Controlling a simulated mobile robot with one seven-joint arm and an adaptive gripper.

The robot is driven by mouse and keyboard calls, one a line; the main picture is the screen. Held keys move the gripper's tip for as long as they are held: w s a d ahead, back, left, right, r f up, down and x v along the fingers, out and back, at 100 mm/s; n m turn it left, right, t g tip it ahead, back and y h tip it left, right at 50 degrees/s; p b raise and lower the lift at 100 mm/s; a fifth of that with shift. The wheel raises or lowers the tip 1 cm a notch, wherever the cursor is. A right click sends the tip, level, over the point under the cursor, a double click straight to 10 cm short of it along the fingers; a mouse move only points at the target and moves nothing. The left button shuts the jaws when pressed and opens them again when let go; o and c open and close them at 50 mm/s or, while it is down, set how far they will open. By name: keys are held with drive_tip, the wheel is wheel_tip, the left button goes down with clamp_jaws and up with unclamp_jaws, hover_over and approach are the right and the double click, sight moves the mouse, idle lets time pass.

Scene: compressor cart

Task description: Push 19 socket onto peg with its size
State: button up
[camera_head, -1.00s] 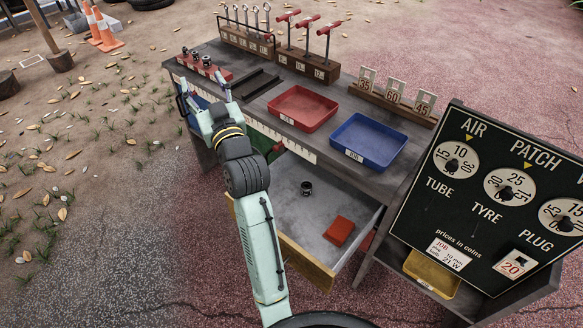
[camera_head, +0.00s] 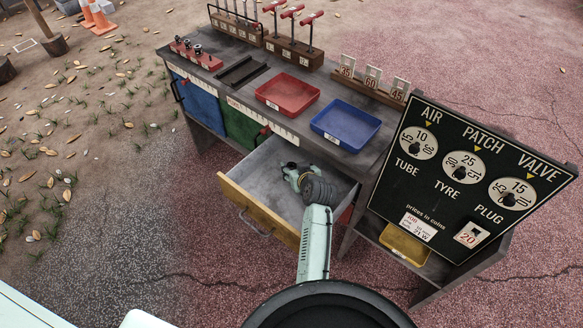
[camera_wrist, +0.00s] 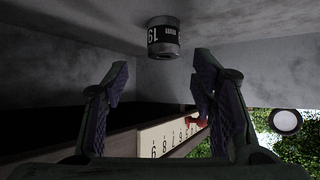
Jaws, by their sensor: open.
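The 19 socket (camera_wrist: 163,38) is a short dark cylinder with a pale band. It stands on the grey drawer floor, and its marking appears upside down in the wrist view. My gripper (camera_wrist: 162,78) is open and empty, its two fingers apart on either side below the socket in that picture, not touching it. In the head view my gripper (camera_head: 297,176) is down inside the open drawer (camera_head: 238,201) and hides the socket. The red peg rail (camera_head: 196,56) lies at the back left of the bench, with dark sockets on it; its size marks are too small to read.
The bench (camera_head: 225,84) carries a dark slotted block (camera_head: 242,71), a red tray (camera_head: 264,95), a blue tray (camera_head: 320,127) and a T-handle rack (camera_head: 292,52). A price board (camera_head: 455,190) stands at right. The drawer walls surround my gripper.

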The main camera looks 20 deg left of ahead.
sight(291, 165)
drive_tip(key=x, duration=0.2)
drive_tip(key=p+x, duration=0.1)
drive_tip(key=x, duration=0.1)
drive_tip(key=shift+a+f, duration=0.25)
drive_tip(key=shift+f, duration=0.25)
clamp_jaws()
